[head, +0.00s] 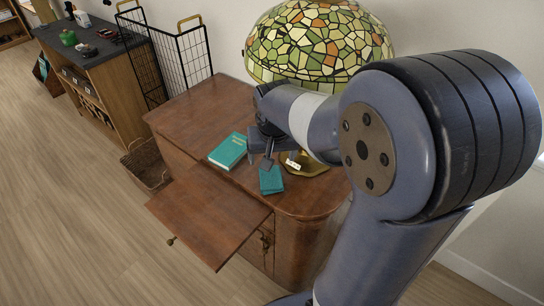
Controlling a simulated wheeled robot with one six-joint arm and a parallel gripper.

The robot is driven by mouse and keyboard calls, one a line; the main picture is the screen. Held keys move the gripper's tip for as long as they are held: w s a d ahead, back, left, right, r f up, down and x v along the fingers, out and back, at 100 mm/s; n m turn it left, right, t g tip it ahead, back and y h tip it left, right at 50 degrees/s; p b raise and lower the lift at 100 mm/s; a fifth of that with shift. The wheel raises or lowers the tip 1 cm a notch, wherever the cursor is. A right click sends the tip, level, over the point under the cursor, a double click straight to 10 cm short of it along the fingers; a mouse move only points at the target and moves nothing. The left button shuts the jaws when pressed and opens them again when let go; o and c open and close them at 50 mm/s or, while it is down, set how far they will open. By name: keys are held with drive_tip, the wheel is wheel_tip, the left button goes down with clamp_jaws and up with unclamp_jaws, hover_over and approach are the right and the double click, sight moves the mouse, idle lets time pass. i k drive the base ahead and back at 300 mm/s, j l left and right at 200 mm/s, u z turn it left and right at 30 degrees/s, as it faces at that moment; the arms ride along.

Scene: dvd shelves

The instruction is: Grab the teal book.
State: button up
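A teal book (228,151) with a white title on its cover lies flat on the brown wooden cabinet top (185,115), left of my gripper. A second, smaller teal item (271,180), perhaps also a book, lies near the cabinet's front edge, just below my gripper in the picture. My gripper (262,163) points down over the cabinet, between the two teal things. A grey finger appears at or just above the smaller teal item; I cannot tell whether it touches. The finger gap is too small and partly hidden to judge.
A stained-glass lamp (318,42) with a gold base stands behind my gripper, a small white item (292,160) by its base. A brown leaf (208,213) juts out from the cabinet front. A black wire rack (170,55) and wicker basket (146,168) are at left.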

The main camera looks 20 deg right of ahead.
sight(229, 153)
drive_tip(key=i+j+u, duration=0.1)
drive_tip(key=u, duration=0.35)
drive_tip(key=i+j+u, duration=0.1)
drive_tip(key=u, duration=0.4)
drive_tip(key=i+j+u, duration=0.1)
drive_tip(key=u, duration=0.35)
